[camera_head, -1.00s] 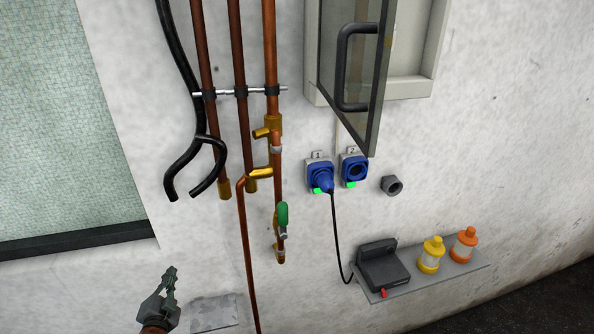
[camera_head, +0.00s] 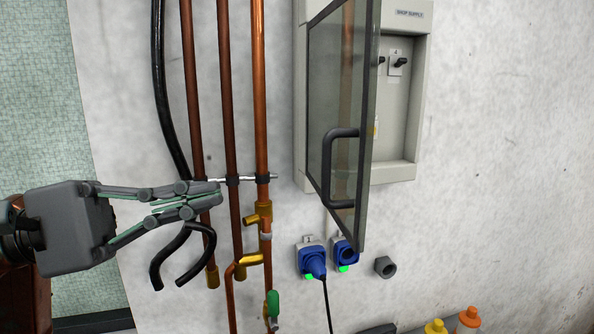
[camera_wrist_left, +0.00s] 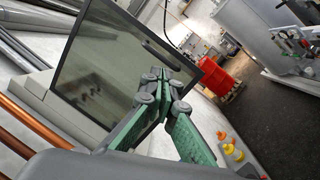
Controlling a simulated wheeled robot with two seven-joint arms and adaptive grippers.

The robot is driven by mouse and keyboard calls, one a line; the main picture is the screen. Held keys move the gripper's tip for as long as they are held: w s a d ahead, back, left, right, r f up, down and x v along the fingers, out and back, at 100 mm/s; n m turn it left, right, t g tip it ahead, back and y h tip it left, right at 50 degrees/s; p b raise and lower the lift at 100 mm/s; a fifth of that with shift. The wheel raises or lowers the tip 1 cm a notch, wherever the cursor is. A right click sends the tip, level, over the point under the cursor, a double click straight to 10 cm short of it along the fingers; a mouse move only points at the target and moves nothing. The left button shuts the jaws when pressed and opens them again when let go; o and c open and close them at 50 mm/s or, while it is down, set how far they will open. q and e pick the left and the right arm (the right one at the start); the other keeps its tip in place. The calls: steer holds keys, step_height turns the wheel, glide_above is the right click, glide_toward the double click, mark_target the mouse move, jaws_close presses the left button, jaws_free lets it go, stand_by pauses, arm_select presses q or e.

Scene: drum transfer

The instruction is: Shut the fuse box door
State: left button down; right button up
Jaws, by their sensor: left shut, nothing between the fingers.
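The fuse box (camera_head: 398,150) is a pale grey box on the wall at the upper middle of the head view. Its dark glass door (camera_head: 330,80) stands open, swung out from the box, with a black handle (camera_head: 332,168) on it. Switches show inside the box. My left gripper (camera_head: 218,194) is shut and empty, in front of the copper pipes, left of the door and apart from it. In the left wrist view the door (camera_wrist_left: 120,60) is behind the closed fingers (camera_wrist_left: 163,78). My right gripper is not in view.
Copper pipes (camera_head: 226,110) and a black hose (camera_head: 158,90) run down the wall left of the box. Blue sockets (camera_head: 312,262) with a plug and cable sit below the door. Yellow and orange bottles (camera_head: 469,317) stand at the lower right. The wall right of the box is clear.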

arm_select(q)
steer(key=s+a+r+m+t+y, duration=0.2)
steer(key=s+t+y, duration=0.1)
steer(key=p+x, duration=0.4)
steer(key=x, duration=1)
steer(key=shift+r, duration=0.15)
